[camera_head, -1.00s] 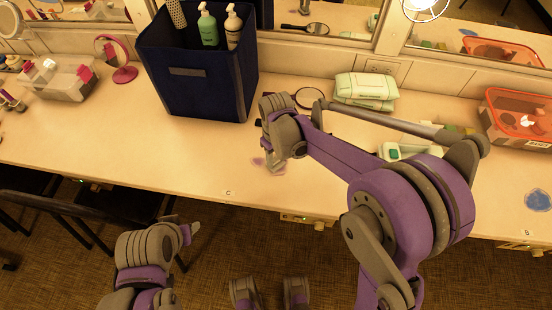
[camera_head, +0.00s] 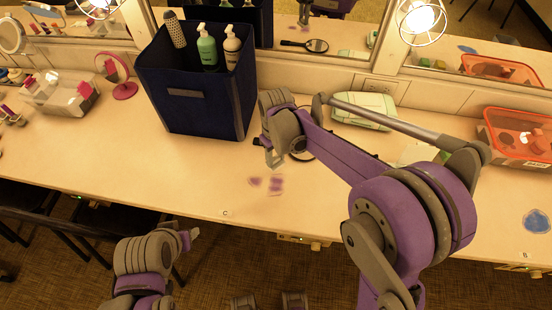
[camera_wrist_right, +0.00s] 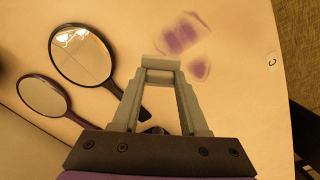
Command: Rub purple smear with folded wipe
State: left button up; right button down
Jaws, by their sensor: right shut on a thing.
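The purple smear (camera_head: 275,185) lies on the pale counter as faded patches with a smaller separate spot at its left. It also shows in the right wrist view (camera_wrist_right: 181,36), with the smaller spot (camera_wrist_right: 199,69) close by. My right gripper (camera_head: 268,152) is behind the smear in the head view, apart from it in the picture. In the wrist view its fingers (camera_wrist_right: 160,75) are shut on a small grey piece, the folded wipe (camera_wrist_right: 160,62), mostly hidden by the fingers. My left gripper (camera_head: 188,237) is in front of the counter; its jaws are unclear.
A dark blue bin (camera_head: 210,112) with bottles stands behind left. A black hand mirror (camera_wrist_right: 82,52) and a purple one (camera_wrist_right: 45,96) lie near my right gripper. A green-white pack (camera_head: 365,110) and an orange-lidded box (camera_head: 520,135) are to the right.

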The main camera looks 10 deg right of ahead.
aim_at(276, 159)
jog(key=shift+w+r+p, duration=0.15)
jog(key=shift+r+p, duration=0.25)
jog(key=shift+r, duration=0.55)
jog(key=shift+r+p, duration=0.35)
jog(key=shift+r, duration=0.45)
pick_arm(q)
notch_tip(276, 159, up, 2)
jog(key=shift+w+d+r, duration=0.1)
jog(key=shift+w+r, duration=0.05)
pick_arm(e)
jog(key=shift+f, duration=0.1)
